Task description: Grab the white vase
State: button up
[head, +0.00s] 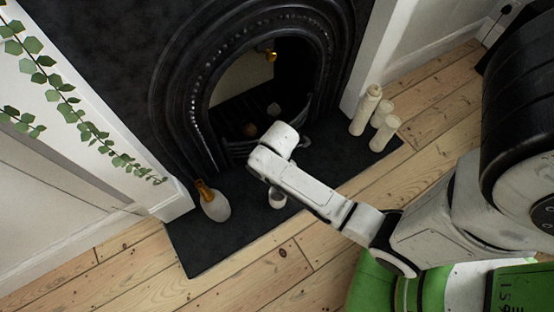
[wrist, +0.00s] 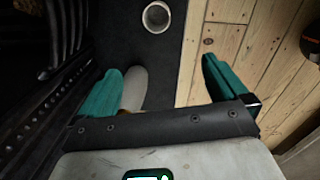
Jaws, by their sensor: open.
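The white vase (head: 215,206) has a rounded pale body and a gold-brown neck. It stands on the dark hearth at the left in the head view, left of my arm. In the wrist view, a pale rounded shape that looks like the vase (wrist: 134,88) shows beside the inner side of the left teal finger. I cannot tell whether the left finger touches the pale shape. My fingers are not clearly visible in the head view.
A small white cup (head: 277,199) stands on the hearth (head: 215,250) right of the vase; it also shows at the top of the wrist view (wrist: 156,17). Several cream candles (head: 367,108) stand at the hearth's right end. The black fireplace is behind. Floorboards in front are clear.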

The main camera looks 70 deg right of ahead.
aim_at(278, 193)
jog(key=f+n+b, duration=0.2)
jog(key=f+b, duration=0.1)
jog(key=f, duration=0.3)
jog(key=d+f+n+b, duration=0.1)
jog(key=f+n+b, duration=0.1)
jog(key=f+b, duration=0.2)
jog(key=w+d+f+n+b, duration=0.1)
jog(key=f+b, duration=0.3)
jog(key=f, duration=0.5)
jog(key=shift+w+f+n+y, duration=0.1)
jog(key=shift+f+n+y, duration=0.2)
jog(key=shift+n, duration=0.4)
notch_tip(278, 193, down, 11)
jog(key=b, duration=0.7)
jog(key=shift+b, duration=0.35)
jog(key=shift+r, duration=0.15)
jog(key=c, duration=1.1)
jog(key=shift+c, duration=0.2)
jog(key=shift+r, duration=0.1)
